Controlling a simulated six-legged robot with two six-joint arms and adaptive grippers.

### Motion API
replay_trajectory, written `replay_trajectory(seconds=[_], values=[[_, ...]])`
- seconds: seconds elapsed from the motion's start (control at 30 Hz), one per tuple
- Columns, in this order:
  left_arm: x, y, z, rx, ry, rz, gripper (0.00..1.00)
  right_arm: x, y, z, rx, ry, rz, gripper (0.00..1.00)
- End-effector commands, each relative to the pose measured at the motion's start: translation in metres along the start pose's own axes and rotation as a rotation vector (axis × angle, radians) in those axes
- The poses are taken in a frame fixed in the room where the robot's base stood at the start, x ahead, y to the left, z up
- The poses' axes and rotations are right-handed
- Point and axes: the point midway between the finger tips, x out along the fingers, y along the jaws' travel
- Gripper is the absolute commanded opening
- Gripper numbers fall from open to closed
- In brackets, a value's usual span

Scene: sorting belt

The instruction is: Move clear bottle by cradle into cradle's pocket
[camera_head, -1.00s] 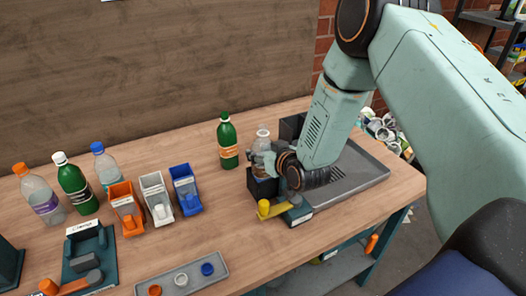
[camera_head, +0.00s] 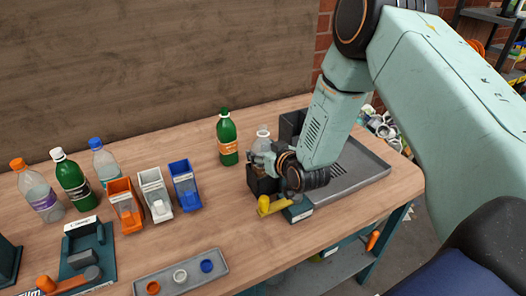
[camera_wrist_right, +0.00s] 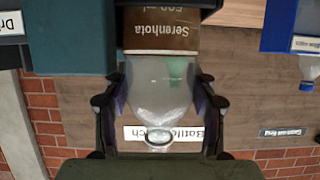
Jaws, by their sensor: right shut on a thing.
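The clear bottle (camera_head: 263,143) stands upright in the head view, at the dark cradle (camera_head: 262,187) with the yellow lever (camera_head: 267,206). My right gripper (camera_head: 263,160) is shut around the bottle. In the right wrist view, the bottle (camera_wrist_right: 158,90) lies between the two fingers (camera_wrist_right: 158,100), with its open neck near the palm and its brown label beyond the fingertips. The bottle's base is hidden behind the cradle and gripper, so I cannot tell how deep it sits in the pocket. My left gripper is not in view.
A green bottle (camera_head: 227,140) stands just left of the cradle. A grey tray (camera_head: 360,172) lies to its right. Orange, white and blue bins, several bottles and a second cradle (camera_head: 88,250) are at the left. A cap tray (camera_head: 182,275) lies in front.

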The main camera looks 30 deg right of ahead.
Motion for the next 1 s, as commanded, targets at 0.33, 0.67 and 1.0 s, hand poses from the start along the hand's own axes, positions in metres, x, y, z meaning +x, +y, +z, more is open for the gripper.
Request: replay_trajectory(seconds=[0.33,0.67,1.0], values=[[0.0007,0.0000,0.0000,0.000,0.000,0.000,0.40,0.0005,0.0000,0.0004,0.000,0.001,0.000,0.64],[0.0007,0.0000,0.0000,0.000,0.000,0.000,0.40,0.0004,0.0000,0.0008,0.000,0.000,0.000,0.84],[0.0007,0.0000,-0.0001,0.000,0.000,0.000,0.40,-0.0073,0.0008,0.0016,0.003,-0.002,0.001,0.84]])
